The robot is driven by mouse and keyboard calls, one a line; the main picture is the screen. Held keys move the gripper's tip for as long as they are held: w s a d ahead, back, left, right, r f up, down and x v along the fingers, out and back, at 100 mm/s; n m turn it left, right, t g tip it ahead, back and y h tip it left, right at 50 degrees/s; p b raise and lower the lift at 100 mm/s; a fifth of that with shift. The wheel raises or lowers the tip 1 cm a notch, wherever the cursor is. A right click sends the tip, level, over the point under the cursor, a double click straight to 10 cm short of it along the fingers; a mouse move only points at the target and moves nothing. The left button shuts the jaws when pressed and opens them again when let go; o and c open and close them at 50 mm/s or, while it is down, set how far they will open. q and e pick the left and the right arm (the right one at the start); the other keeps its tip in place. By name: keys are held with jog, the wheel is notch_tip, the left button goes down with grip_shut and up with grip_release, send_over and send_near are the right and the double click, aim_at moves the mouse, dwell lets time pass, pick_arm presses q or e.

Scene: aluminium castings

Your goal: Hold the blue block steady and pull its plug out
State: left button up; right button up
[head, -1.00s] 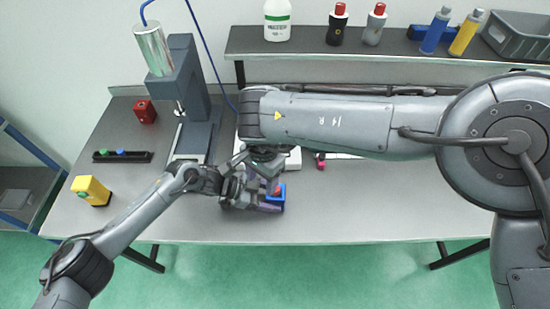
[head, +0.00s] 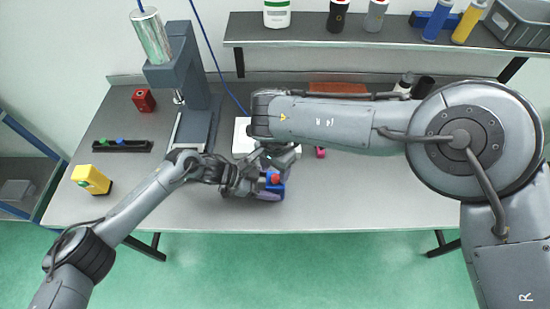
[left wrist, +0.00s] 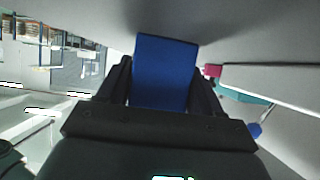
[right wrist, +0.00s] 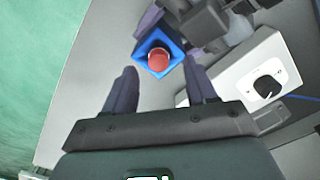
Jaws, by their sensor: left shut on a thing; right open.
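The blue block (head: 274,187) is near the table's front edge, with a red round plug (head: 275,178) in its top. My left gripper (head: 262,188) is shut on the block from the left. In the left wrist view the block (left wrist: 165,72) sits between the fingers. My right gripper (right wrist: 160,66) is open, its fingers pointing towards the block. In the right wrist view the red plug (right wrist: 158,60) lies between and just beyond the fingertips, seen from above, with no clear contact. In the head view my right arm partly hides the right gripper.
A white box with a black knob (right wrist: 266,86) stands close beside the block. A press (head: 190,80), a red block (head: 143,100), a black strip (head: 122,146) and a yellow block (head: 91,179) are to the left. The front right tabletop is clear.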

aim_at(275, 180)
jog(key=shift+f, duration=1.2)
jog(key=shift+c, duration=0.5)
grip_shut()
